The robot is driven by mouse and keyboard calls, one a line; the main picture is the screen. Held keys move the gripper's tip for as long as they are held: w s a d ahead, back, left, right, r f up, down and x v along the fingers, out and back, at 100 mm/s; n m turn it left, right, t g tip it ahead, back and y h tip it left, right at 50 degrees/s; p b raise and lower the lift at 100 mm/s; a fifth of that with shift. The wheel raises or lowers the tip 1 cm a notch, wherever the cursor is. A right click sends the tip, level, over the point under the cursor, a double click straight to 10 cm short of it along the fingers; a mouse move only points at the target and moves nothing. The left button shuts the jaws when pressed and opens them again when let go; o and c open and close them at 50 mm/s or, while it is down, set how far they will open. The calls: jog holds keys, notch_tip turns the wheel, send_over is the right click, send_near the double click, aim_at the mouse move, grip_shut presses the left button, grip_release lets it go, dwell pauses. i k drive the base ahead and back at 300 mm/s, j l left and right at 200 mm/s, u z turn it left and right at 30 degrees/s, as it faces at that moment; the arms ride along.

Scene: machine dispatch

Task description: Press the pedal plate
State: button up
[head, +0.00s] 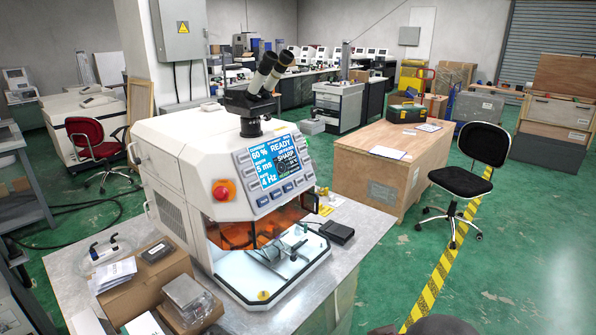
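A small black, low box with a flat top, which looks like the pedal (337,232), sits on the grey bench top to the right of the white machine (180,160). It is small here, and I cannot make out its plate apart from its body or whether it is pressed. The machine's screen (279,162) is lit and reads READY, with 60 %, 5 ms and 4 Hz. My gripper is not in view, so its place relative to the pedal does not show.
The bench (355,212) has bare room around the pedal. Cardboard boxes (150,285) stand at the bench's front left. A wooden crate (385,165) stands behind the bench, and a black chair (465,175) is to the right. Green floor is open at the right.

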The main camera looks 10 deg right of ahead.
aim_at(341, 232)
jog(key=i+l, duration=0.65)
jog(key=l, duration=0.25)
jog(key=i+l, duration=0.35)
jog(key=l, duration=0.1)
